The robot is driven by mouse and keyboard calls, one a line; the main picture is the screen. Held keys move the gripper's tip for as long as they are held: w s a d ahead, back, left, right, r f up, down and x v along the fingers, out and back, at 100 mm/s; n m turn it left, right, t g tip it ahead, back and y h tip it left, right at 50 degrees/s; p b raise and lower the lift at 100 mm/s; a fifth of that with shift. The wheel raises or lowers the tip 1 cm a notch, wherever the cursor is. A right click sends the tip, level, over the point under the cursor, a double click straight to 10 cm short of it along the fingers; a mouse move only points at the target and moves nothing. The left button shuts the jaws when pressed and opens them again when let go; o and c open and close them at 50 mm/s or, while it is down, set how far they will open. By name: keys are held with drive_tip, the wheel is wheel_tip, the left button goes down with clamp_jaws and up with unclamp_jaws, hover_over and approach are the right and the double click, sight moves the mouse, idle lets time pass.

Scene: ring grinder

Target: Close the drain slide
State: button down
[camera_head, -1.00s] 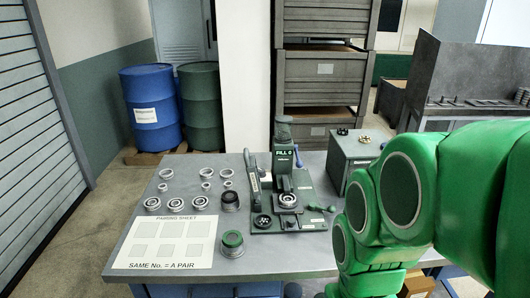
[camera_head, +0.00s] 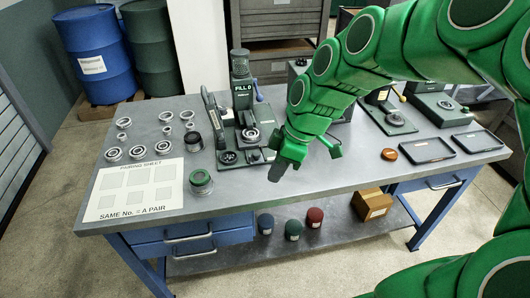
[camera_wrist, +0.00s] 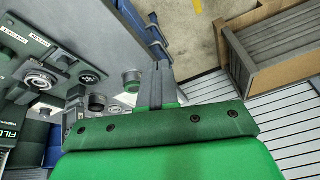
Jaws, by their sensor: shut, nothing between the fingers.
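The machine (camera_head: 241,92) with the "FILL 0" label stands on the grey table, with a bearing ring on its base plate (camera_head: 236,159). It also shows at the left of the wrist view (camera_wrist: 37,82), with small labels on its plate. I cannot tell the drain slide apart from the other parts or see its position. My gripper (camera_head: 276,178) is shut and empty, pointing down just right of the base plate's front. In the wrist view its grey fingers (camera_wrist: 155,85) are together, apart from the machine.
Several rings (camera_head: 168,131) and a pairing sheet (camera_head: 112,204) lie on the left. A green-topped cup (camera_head: 201,182) stands near the front edge. Dark trays (camera_head: 427,150), an orange disc (camera_head: 389,154) and other machines (camera_head: 435,104) are on the right. A cardboard box (camera_head: 371,204) sits on the lower shelf.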

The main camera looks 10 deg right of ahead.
drive_tip(key=w+d+f+n+t+y, duration=0.2)
drive_tip(key=w+d+f+n, duration=0.15)
drive_tip(key=w, duration=0.55)
drive_tip(key=n+t, duration=0.1)
drive_tip(key=n, duration=0.3)
approach(257, 163)
drive_tip(key=shift+y, duration=0.3)
drive_tip(key=s+f, duration=0.1)
drive_tip(key=f, duration=0.1)
drive_tip(key=s+f, duration=0.1)
drive_tip(key=shift+s+a+f, duration=0.3)
drive_tip(key=shift+s+f, duration=0.05)
drive_tip(key=shift+w+a, duration=0.35)
drive_tip(key=shift+w, duration=0.45)
drive_tip(key=shift+w+a, duration=0.2)
drive_tip(key=shift+w, duration=0.3)
drive_tip(key=shift+w+a, duration=0.25)
drive_tip(key=shift+w, duration=0.25)
drive_tip(key=shift+w+r, duration=0.1)
drive_tip(key=shift+w, duration=0.05)
